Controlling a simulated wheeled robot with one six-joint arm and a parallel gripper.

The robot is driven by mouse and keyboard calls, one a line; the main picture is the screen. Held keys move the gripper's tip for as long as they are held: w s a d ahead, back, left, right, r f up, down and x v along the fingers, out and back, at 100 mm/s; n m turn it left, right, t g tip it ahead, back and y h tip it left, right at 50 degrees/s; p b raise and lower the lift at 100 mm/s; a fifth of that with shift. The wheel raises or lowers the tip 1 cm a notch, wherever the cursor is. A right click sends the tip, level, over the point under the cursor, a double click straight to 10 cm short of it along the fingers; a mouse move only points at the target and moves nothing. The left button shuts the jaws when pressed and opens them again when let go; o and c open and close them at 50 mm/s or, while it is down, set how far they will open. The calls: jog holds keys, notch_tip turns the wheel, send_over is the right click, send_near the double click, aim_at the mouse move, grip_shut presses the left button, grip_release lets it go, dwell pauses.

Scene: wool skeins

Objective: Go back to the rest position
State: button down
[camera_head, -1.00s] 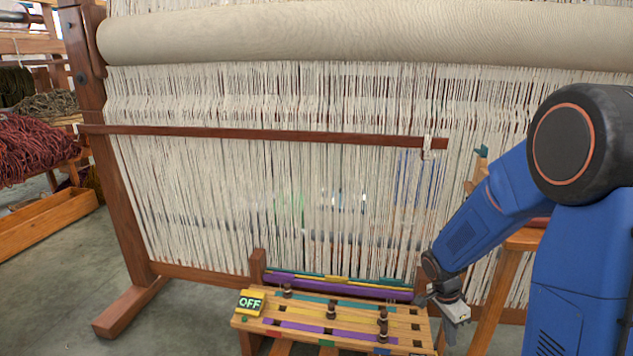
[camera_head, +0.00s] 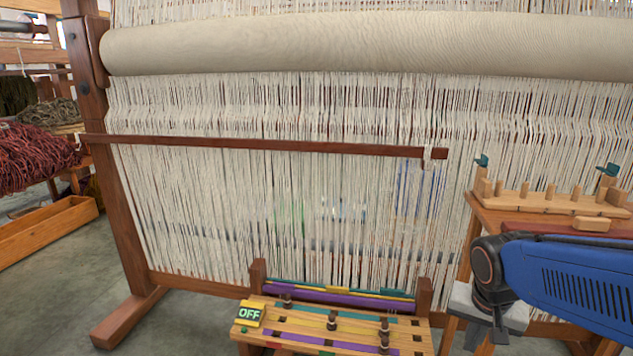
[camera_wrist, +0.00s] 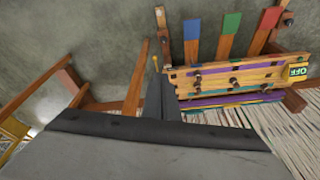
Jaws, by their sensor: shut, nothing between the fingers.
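My gripper (camera_head: 499,336) hangs at the lower right of the head view, fingers pointing down. It is shut and empty, and stands apart from the right end of the slatted wooden bench (camera_head: 352,318). My blue forearm reaches in from the right edge. In the wrist view my gripper (camera_wrist: 160,86) shows as dark closed fingers at the middle. There the bench (camera_wrist: 222,77) lies to the right of the fingers.
A tall loom with pale warp threads (camera_head: 250,200) fills the background. A side table (camera_head: 550,222) carrying a pegged wooden rack (camera_head: 545,203) stands behind my arm. A sign reading OFF (camera_head: 249,313) sits on the bench's left end. Red yarn (camera_head: 35,155) lies at far left.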

jog(key=s+a+r+n+t, duration=0.1)
jog(key=s+r+n, duration=0.1)
jog(key=s+n, duration=0.1)
jog(key=s+a+r+n+t+y, duration=0.1)
jog(key=s+a+r+n, duration=0.1)
jog(key=s, duration=0.4)
jog(key=shift+s+r+n, duration=0.3)
jog(key=shift+r+n, duration=0.05)
jog(key=shift+n, duration=0.15)
